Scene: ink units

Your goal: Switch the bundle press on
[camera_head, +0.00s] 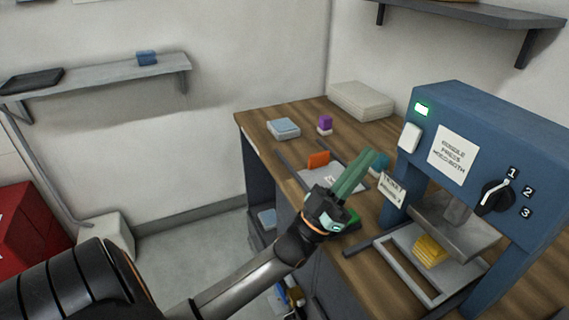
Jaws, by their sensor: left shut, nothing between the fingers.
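The blue bundle press (476,119) stands on the wooden bench at the right. A small lamp (422,109) at its upper left glows green. A white switch (409,138) sits just below the lamp. A black dial (496,196) on the front is marked 1, 2 and 3, and its pointer is turned towards 1. A yellow bundle (430,251) lies under the press plate (462,226). My left gripper (368,157) is shut and empty, with green fingers pointing up, to the left of the switch and apart from it. My right gripper is out of view.
On the bench (265,117) are a light blue block (283,128), a purple item (325,125), an orange item (318,159) and a stack of pale sheets (361,101). A small card (392,188) stands by the press's left leg. A grey shelf (519,13) hangs above.

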